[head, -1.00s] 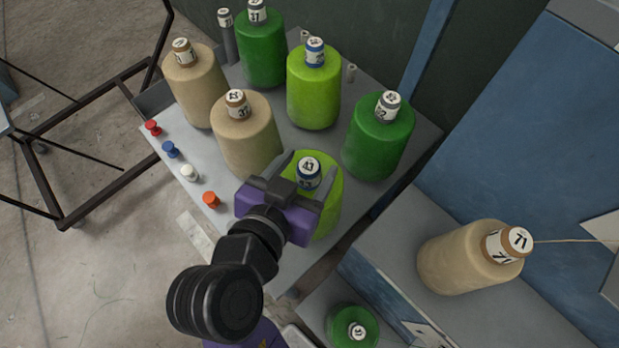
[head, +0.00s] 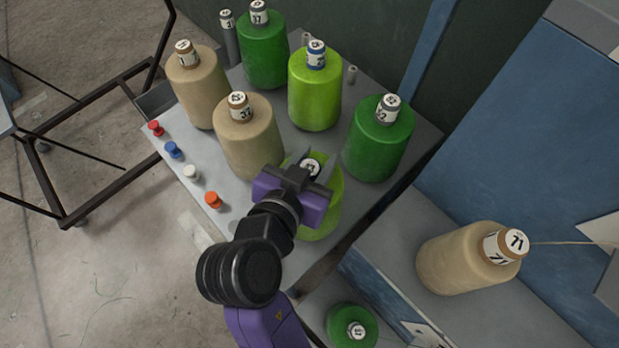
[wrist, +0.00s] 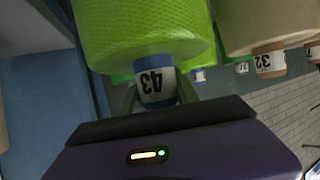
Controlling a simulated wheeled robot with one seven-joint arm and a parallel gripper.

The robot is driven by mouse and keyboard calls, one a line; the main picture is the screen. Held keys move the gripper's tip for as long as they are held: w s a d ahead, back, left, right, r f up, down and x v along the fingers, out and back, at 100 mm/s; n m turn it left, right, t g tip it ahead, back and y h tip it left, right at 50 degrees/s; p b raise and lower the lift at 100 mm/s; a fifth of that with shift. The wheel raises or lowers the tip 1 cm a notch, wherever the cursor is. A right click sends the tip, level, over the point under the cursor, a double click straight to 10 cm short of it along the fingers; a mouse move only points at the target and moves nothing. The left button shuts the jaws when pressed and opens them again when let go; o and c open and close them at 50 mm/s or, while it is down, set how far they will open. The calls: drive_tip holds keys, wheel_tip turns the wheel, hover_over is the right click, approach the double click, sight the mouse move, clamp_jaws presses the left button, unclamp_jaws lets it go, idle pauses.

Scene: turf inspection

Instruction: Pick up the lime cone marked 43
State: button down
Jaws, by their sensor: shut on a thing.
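The lime cone marked 43 (head: 328,212) stands at the near corner of the grey table, partly hidden behind my gripper in the head view. In the wrist view its lime yarn (wrist: 140,35) fills the upper middle, and its blue-and-white tube top marked 43 (wrist: 155,82) sits between my fingers. My gripper (head: 312,165) is shut on that tube top from above; it also shows in the wrist view (wrist: 155,98). I cannot tell whether the cone's base touches the table.
Small coloured pegs (head: 172,150) line the left edge. A tan cone marked 71 (head: 460,262) lies tilted at the right.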

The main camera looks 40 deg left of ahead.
drive_tip(key=shift+r, duration=0.25)
drive_tip(key=shift+r, duration=0.1)
